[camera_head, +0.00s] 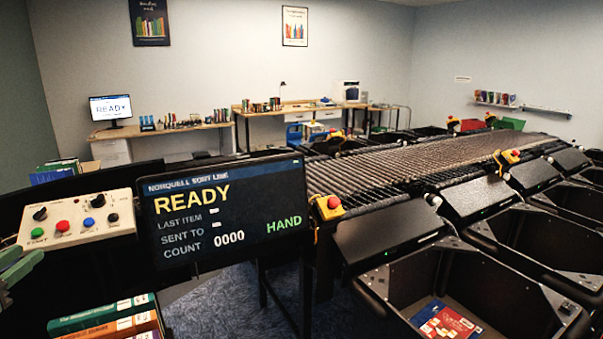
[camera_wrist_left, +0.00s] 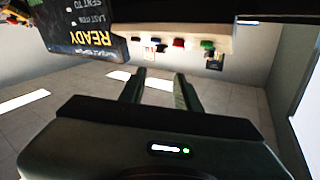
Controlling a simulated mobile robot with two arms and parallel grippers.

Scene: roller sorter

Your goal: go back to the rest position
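My left gripper (camera_head: 14,266) is at the left edge of the head view, in front of the left end of the control box (camera_head: 80,218), with most of its arm out of frame. In the left wrist view my left gripper (camera_wrist_left: 160,88) shows two fingers apart with nothing between them. That view is upside down and shows the control box (camera_wrist_left: 180,30) and the display (camera_wrist_left: 88,32) beyond the fingers. My right gripper is not in view.
The display (camera_head: 222,210) reads READY, HAND and count 0000. Several books (camera_head: 105,318) lie below the control box. The roller conveyor (camera_head: 400,168) runs back to the right, with black bins along it. One bin holds a red and blue book (camera_head: 445,322).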

